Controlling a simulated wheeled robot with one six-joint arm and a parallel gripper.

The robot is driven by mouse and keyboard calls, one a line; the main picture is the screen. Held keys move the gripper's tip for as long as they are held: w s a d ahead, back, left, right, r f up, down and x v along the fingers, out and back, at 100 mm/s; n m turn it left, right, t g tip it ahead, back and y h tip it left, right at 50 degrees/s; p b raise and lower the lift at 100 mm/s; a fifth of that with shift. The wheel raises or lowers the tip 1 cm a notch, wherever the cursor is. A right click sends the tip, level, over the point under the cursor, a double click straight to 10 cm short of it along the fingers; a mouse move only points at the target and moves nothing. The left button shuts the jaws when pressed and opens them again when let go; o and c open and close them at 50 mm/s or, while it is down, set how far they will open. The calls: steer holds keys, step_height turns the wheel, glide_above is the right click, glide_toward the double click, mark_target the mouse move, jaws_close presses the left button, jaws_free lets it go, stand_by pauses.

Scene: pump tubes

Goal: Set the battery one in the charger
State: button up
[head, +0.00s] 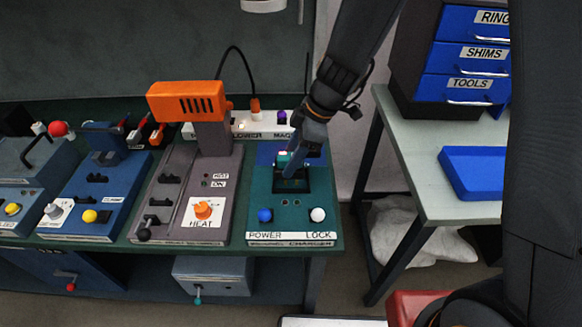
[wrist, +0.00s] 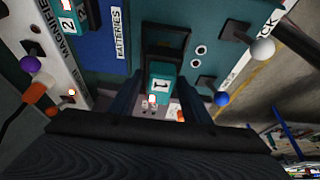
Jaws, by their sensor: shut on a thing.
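Battery one (wrist: 161,88), a teal block marked 1, is between the two fingers of my gripper (wrist: 160,100) in the wrist view. My gripper (head: 292,168) is shut on it over the charger in the head view, where the battery is mostly hidden. The charger (head: 267,228) is a teal panel with a black bay (wrist: 166,38). The battery's end is at the bay's edge in the wrist view; I cannot tell how deep it sits. The charger has a blue-knobbed POWER lever (head: 265,215) and a white-knobbed LOCK lever (head: 317,214).
A second battery (wrist: 68,18), marked 2, stands by the blue BATTERIES plate (wrist: 112,60). The grey HEAT unit (head: 170,215) with an orange head (head: 187,101) stands close left of the charger. A side table with a blue tray (head: 475,172) stands at right.

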steer(key=shift+f+p, duration=0.3)
steer(key=shift+f, duration=1.55)
steer(key=shift+f, duration=0.15)
steer(key=o, duration=1.4)
steer(key=shift+w+r, duration=0.1)
steer(key=shift+r, duration=0.3)
steer(key=b+v, duration=0.3)
steer(key=v, duration=0.9)
steer(key=shift+s+d+f+m+t+h, duration=0.25)
steer(key=shift+s+d+f+m+h, duration=0.4)
steer(key=shift+s+d+m, duration=1.75)
steer(key=shift+s+d+f+m+t+h, duration=0.2)
steer(key=shift+s+d+f+m+h, duration=0.55)
steer(key=shift+d+m, duration=2.95)
steer(key=shift+s+d+f+m+t+h, duration=0.3)
steer(key=shift+s+d+m+h, duration=0.6)
steer(key=shift+s+d+m, duration=1.65)
